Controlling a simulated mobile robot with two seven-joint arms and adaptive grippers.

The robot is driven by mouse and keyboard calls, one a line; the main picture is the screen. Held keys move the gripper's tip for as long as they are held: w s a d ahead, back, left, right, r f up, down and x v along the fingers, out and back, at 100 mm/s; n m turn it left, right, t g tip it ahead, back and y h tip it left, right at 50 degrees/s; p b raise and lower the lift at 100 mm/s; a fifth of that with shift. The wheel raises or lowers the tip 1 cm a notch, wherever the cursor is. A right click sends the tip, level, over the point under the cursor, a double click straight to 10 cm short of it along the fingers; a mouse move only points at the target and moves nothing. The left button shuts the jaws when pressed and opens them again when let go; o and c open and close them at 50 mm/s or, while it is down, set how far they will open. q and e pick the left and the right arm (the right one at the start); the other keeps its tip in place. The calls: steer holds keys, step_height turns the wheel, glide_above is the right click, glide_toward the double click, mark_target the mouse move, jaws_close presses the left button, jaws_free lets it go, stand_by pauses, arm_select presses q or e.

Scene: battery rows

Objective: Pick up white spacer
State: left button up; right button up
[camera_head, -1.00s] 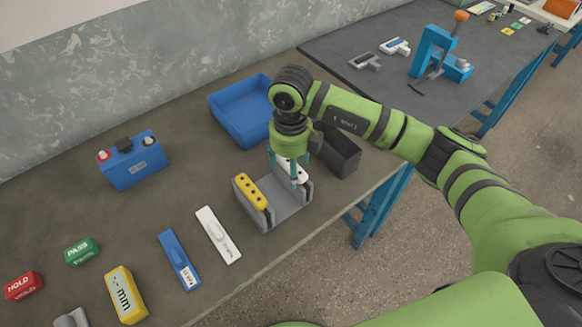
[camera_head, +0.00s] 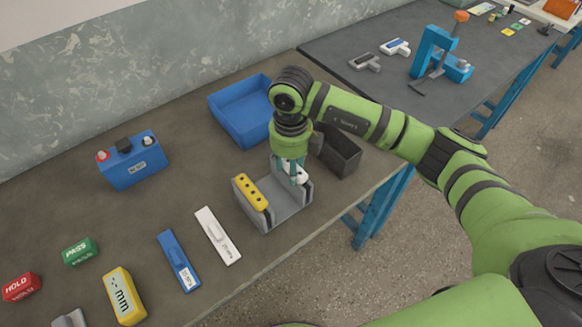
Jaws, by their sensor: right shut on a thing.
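My right gripper (camera_head: 291,170) points down over the right part of a grey open holder (camera_head: 283,212). It is shut on a white spacer (camera_head: 301,175), which shows only partly between and behind the fingers. The spacer is at the top of the holder's far right side; whether it still touches the holder cannot be told. A yellow spacer with dark dots (camera_head: 251,192) stands in the left side of the holder. My left gripper is not in view.
A blue bin (camera_head: 226,112) and a dark grey bin (camera_head: 342,158) stand close behind the gripper. A blue battery (camera_head: 133,164), a blue bar (camera_head: 178,260), a yellow mm block (camera_head: 124,296), and green PASS (camera_head: 80,251) and red HOLD (camera_head: 21,287) blocks lie left.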

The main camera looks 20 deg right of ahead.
steer(key=shift+r, duration=0.1)
step_height(320, 180, up, 18)
steer(key=p, duration=0.3)
steer(key=shift+p, duration=0.4)
stand_by(0.8)
